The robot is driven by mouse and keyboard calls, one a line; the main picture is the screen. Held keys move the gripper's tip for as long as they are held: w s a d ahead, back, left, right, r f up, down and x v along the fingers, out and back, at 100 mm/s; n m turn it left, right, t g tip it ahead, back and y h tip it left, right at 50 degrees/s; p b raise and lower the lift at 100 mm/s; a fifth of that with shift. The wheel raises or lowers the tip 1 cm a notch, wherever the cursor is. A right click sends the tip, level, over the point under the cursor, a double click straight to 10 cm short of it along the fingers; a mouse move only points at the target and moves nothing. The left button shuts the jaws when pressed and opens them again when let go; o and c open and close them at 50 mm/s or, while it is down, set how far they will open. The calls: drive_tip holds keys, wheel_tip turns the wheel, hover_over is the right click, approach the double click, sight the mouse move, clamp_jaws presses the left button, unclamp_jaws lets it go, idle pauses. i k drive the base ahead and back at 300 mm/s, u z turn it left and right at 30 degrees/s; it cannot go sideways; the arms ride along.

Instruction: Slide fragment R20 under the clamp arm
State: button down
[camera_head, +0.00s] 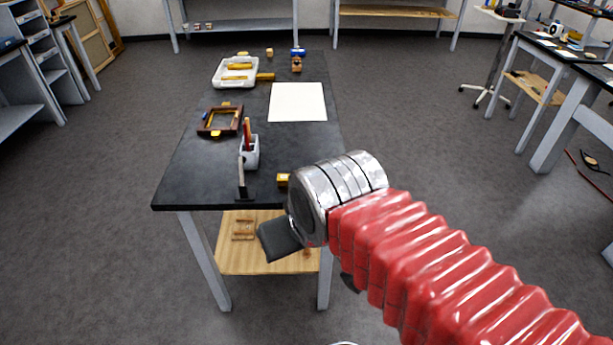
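My gripper (280,241) is in front of the near edge of the dark table, at the end of my red-sleeved arm. One dark grey finger part shows, and I cannot tell whether it is open or shut. Several gilt pieces are in view, but no label R20 is readable. One small gilt piece (283,180) lies near the front edge, just left of my metal wrist. Longer gilt pieces lie in a white tray (218,80), and another gilt piece (265,77) is at its right side. A small blue device (298,52) at the back right may be the clamp; its arm is too small to make out.
The dark table (185,165) also holds a brown frame (203,128), a white sheet (298,103), a white pot (250,157) with tools and a black upright item (241,188) near the front edge. A wooden shelf (275,262) is below.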

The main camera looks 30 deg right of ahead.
sight(282, 178)
drive_tip(key=u, duration=0.15)
drive_tip(key=i, duration=1)
